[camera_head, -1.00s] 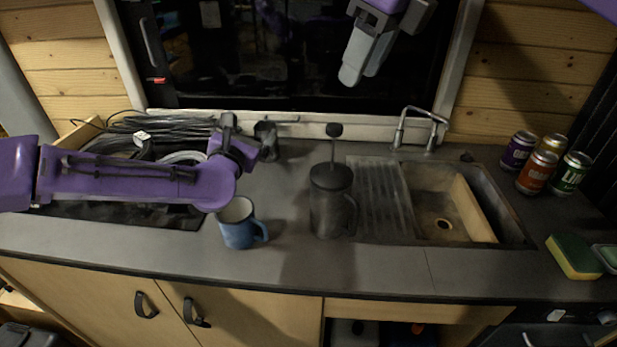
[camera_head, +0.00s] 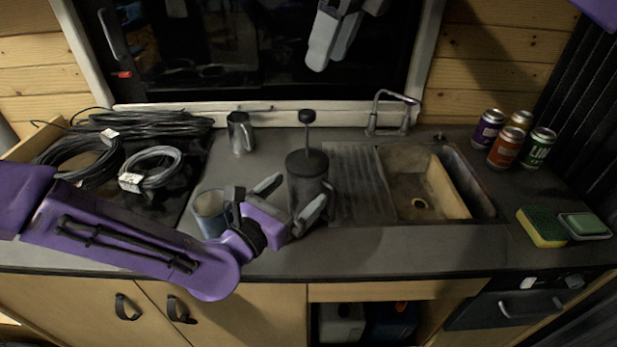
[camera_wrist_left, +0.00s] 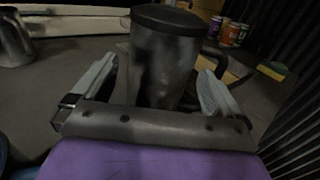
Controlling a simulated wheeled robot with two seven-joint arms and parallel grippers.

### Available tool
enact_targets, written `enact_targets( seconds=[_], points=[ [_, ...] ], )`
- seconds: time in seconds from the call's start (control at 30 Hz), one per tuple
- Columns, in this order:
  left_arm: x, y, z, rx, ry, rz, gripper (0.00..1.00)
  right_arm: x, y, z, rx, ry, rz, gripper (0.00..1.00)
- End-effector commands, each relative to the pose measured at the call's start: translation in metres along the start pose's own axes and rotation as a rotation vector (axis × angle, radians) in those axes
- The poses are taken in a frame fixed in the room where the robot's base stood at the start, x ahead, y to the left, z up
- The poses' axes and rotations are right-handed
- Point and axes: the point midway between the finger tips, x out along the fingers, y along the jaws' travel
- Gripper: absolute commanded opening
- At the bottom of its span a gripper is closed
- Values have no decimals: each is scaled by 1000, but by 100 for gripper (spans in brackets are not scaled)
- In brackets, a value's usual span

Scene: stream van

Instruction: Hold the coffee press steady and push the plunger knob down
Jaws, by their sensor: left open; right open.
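The dark coffee press (camera_head: 303,180) stands upright on the counter left of the sink, with its plunger knob (camera_head: 306,115) raised on a rod above the lid. My left gripper (camera_head: 290,196) is open in front of the press. In the left wrist view the press body (camera_wrist_left: 165,65) rises between the two spread fingers of that gripper (camera_wrist_left: 158,85); I cannot tell whether either finger touches it. The press handle (camera_wrist_left: 213,58) is on the right side there. My right gripper (camera_head: 318,55) is open, high in front of the window, well above the knob.
A blue mug (camera_head: 210,212) stands close behind my left wrist. A metal pitcher (camera_head: 240,132) is at the back. Coiled cables (camera_head: 150,168) lie at left. The sink (camera_head: 405,160), several cans (camera_head: 506,146) and a sponge (camera_head: 542,227) are at right.

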Motion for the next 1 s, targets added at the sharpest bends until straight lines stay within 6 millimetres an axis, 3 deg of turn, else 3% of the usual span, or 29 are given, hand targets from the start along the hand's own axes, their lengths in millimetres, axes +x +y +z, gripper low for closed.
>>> enact_targets(
  seconds=[0.1,0.23,0.6,0.63,0.83,0.97,1.0],
  points=[
    [26,-1,-1,4,2,-1,100,0,0,0,0,0,0,43],
    [46,-1,0,2,2,-1,100,0,0,0,0,0,0,43],
    [56,0,0,-1,2,1,100,0,0,0,0,0,0,43],
    [56,0,0,-1,2,1,97,0,0,0,0,0,0,43],
    [56,0,0,-1,2,1,34,0,0,0,0,0,0,43],
    [56,0,0,-1,2,1,34,10,0,1,0,15,11,0],
    [56,0,0,-1,2,1,34,19,1,3,-4,29,21,0]
  ],
)
